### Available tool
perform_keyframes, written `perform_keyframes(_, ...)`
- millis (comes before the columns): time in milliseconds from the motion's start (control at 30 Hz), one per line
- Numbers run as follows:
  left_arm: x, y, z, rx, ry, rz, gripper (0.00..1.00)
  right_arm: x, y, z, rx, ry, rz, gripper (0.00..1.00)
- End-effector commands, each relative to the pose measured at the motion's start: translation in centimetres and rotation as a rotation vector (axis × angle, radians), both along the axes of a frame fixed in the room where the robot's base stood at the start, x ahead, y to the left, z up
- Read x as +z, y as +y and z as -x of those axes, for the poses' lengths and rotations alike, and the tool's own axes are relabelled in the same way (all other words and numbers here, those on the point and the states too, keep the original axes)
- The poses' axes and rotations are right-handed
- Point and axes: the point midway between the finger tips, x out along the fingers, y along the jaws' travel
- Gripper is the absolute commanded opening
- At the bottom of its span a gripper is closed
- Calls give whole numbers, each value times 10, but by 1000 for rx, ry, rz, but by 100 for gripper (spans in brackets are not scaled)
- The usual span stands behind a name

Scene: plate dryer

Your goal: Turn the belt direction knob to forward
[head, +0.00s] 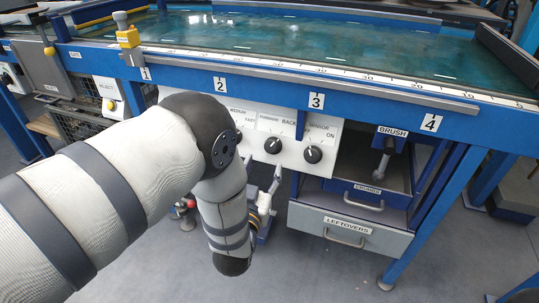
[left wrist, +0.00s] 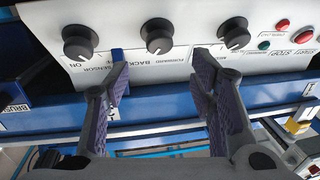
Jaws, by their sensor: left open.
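The belt direction knob (head: 273,145) is the black round knob under the FORWARD and BACK labels on the white panel. It also shows in the left wrist view (left wrist: 157,36), beyond the gap between my fingers, where the labels appear upside down. My left gripper (head: 265,194) is below the panel in the head view, partly hidden by my arm. In the left wrist view its two fingers (left wrist: 160,76) are spread apart with nothing between them, and are apart from the knob. My right gripper is not seen.
The sensor knob (head: 313,154) and the speed knob (left wrist: 233,33) flank the direction knob. A blue tab (head: 300,124) hangs between the direction and sensor knobs. START and STOP buttons (left wrist: 302,37) sit farther along. A blue table edge (head: 200,85) overhangs the panel; LEFTOVERS drawer (head: 300,225) is below right.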

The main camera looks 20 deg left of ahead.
Motion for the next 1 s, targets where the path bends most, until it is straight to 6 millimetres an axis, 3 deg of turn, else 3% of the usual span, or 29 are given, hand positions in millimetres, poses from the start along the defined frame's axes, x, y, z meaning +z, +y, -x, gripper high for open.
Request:
perform_keyframes(100, -3, 3, -30, -1, 0, -1, 50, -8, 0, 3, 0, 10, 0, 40)
perform_keyframes(300, -4, 7, -66, -1, 3, -1, 50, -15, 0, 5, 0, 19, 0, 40)
perform_keyframes(667, -1, 8, -75, -1, 4, -2, 50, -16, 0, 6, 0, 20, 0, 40)
perform_keyframes(867, -2, 8, -75, -1, 5, 0, 5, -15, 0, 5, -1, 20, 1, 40)
perform_keyframes(1000, -2, 8, -75, -1, 5, 0, 3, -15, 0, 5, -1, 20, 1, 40)
